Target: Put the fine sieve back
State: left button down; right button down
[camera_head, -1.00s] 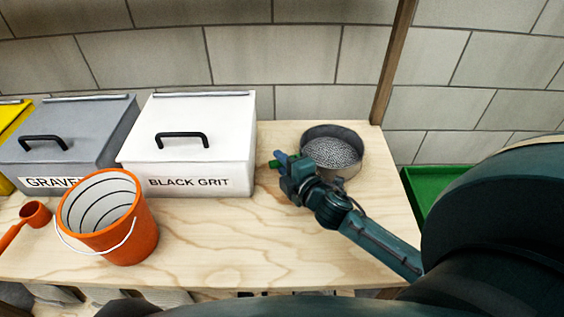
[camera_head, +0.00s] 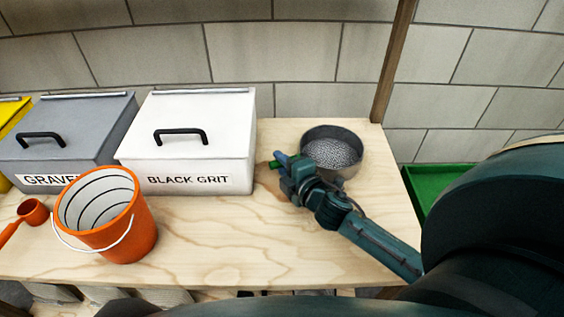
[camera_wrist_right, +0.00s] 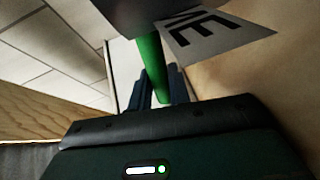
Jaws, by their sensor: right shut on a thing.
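The fine sieve (camera_head: 345,133), a round grey pan with a mesh bottom, is at the right end of the wooden bench in the head view. My right gripper (camera_head: 281,162) is at its left side, shut on its green handle (camera_head: 273,165). In the right wrist view the green handle (camera_wrist_right: 150,58) runs between the two fingers of the right gripper (camera_wrist_right: 162,82). A pale label (camera_wrist_right: 215,40) with part of a word shows beside it. I cannot tell whether the sieve touches the bench. My left gripper is not in view.
A white BLACK GRIT bin (camera_head: 190,130) and a grey GRAVEL bin (camera_head: 65,130) stand left of the sieve. An orange bucket (camera_head: 125,235) and an orange scoop (camera_head: 32,211) are in front. A green container (camera_head: 425,182) is off the bench's right end. The bench's front middle (camera_head: 240,240) is clear.

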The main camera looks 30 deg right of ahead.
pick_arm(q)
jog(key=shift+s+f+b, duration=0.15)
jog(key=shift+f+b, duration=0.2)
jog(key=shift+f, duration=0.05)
pick_arm(e)
jog(key=shift+s+a+f, duration=0.1)
jog(key=shift+s+f, duration=0.15)
jog(key=shift+f, duration=0.4)
jog(key=c, duration=1.2)
grip_release()
jog(key=shift+f, duration=0.1)
jog(key=shift+c, duration=0.2)
jog(key=shift+s, duration=1.15)
jog(key=s+r, duration=0.1)
jog(key=s, duration=0.2)
jog(key=s+r, duration=0.1)
jog(key=s, duration=0.2)
jog(key=s+r, duration=0.1)
jog(key=s, duration=0.2)
jog(key=shift+d, duration=0.35)
jog(key=shift+s+r, duration=0.25)
jog(key=shift+s, duration=0.3)
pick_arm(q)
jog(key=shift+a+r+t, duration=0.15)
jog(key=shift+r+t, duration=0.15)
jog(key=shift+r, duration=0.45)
pick_arm(e)
jog(key=shift+s+r, duration=0.1)
